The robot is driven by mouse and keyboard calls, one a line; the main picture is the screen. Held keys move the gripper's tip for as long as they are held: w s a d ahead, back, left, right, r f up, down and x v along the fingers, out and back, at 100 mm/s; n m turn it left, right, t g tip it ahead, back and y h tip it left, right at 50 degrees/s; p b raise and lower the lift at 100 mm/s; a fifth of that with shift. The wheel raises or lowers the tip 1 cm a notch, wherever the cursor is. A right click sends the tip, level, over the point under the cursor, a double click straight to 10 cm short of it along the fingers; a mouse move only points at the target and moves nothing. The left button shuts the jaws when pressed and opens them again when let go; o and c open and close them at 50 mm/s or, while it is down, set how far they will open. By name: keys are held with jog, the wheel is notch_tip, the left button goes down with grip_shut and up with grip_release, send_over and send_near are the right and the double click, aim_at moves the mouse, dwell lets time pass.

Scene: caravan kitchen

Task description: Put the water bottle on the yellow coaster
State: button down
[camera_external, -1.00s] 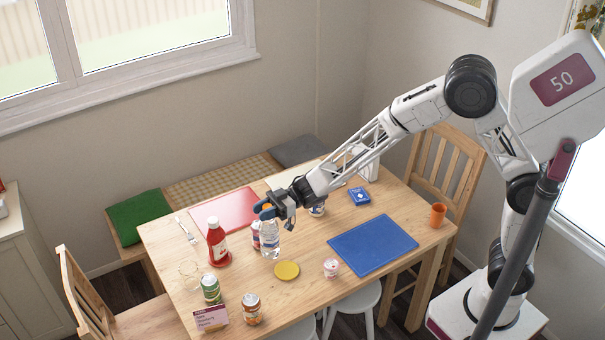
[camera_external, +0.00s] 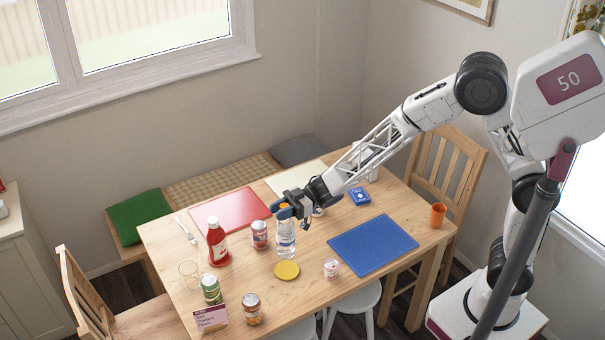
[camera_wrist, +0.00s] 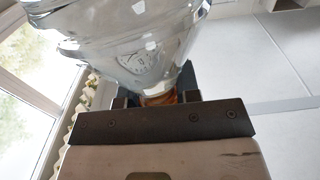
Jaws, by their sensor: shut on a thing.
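The clear water bottle (camera_external: 285,243) is upright, with its top in my gripper (camera_external: 284,210), which is shut on it. The bottle appears just behind the yellow coaster (camera_external: 287,270) in the external view, its lower end close to the coaster's far edge. I cannot tell whether its base is off the table. The coaster is round and bare on the table. In the wrist view the clear bottle (camera_wrist: 130,45) fills the top, close to the gripper; its base and the coaster are not visible there.
A small white tub (camera_external: 331,267) stands right of the coaster, near a blue mat (camera_external: 373,245). A jar (camera_external: 252,309) and a green can (camera_external: 211,290) are at front left.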

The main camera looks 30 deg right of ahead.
aim_at(279, 223)
jog(key=shift+f, duration=2.65)
jog(key=shift+f, duration=1.95)
jog(key=c, duration=0.8)
grip_release()
jog(key=shift+d, duration=0.8)
jog(key=d, duration=1)
jog(key=shift+d, duration=0.25)
